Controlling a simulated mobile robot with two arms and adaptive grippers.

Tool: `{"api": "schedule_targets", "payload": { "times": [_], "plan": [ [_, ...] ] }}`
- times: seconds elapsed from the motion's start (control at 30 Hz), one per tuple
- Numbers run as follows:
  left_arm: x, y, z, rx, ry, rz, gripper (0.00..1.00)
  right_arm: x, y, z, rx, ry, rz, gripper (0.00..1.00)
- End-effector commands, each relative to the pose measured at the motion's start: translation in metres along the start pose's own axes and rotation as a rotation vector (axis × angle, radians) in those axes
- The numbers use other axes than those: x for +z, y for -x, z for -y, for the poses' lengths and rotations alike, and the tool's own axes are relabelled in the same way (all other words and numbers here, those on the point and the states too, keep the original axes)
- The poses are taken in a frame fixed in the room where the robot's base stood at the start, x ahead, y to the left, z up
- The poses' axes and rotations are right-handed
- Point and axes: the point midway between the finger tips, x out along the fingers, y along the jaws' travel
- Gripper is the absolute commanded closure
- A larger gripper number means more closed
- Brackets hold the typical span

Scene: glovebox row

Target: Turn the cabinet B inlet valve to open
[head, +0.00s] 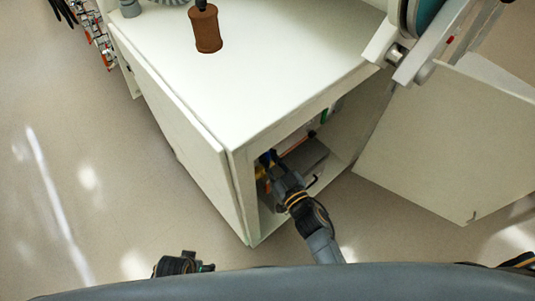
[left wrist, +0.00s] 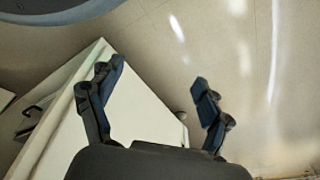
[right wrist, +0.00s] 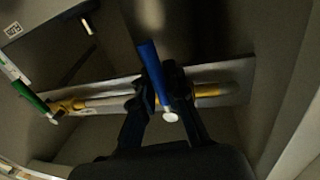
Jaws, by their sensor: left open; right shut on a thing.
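A blue valve lever (right wrist: 152,68) sits on a yellow-and-white pipe (right wrist: 100,101) inside the open cabinet (head: 240,151). The lever stands steeply across the pipe in the right wrist view. My right gripper (right wrist: 165,75) reaches into the cabinet and is shut on the blue lever; it also shows in the head view (head: 272,165), where it hides most of the valve. My left gripper (left wrist: 157,72) is open and empty outside the cabinet, over the floor beside the cabinet's side wall. No cabinet letter is readable.
A green lever (right wrist: 30,97) is at the left end of the pipe. A small label (right wrist: 14,30) and a dark hook-like bar (right wrist: 76,65) are nearby. The cabinet door (head: 445,150) stands open at the right. A brown cylinder (head: 206,28) is on the cabinet top. The floor at left is clear.

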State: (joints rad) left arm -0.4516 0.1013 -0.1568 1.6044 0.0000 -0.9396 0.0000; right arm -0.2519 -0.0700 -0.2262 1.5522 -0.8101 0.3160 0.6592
Motion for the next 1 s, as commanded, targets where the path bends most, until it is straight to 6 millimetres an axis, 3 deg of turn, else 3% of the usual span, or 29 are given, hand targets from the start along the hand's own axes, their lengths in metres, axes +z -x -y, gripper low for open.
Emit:
{"api": "schedule_targets", "payload": {
  "times": [0.43,0.53,1.0],
  "plan": [
    [-0.004,0.001,0.0,-0.001,-0.001,0.001,0.21,0.002,0.0,-0.003,-0.001,0.063,-0.012,1.0],
    [-0.016,0.014,0.001,-0.001,0.0,-0.02,0.21,0.002,0.0,-0.006,-0.001,0.119,-0.022,1.0],
    [-0.033,0.047,0.003,-0.004,0.005,-0.035,0.21,-0.002,-0.003,-0.021,-0.002,0.453,-0.087,1.0]
  ]
}}
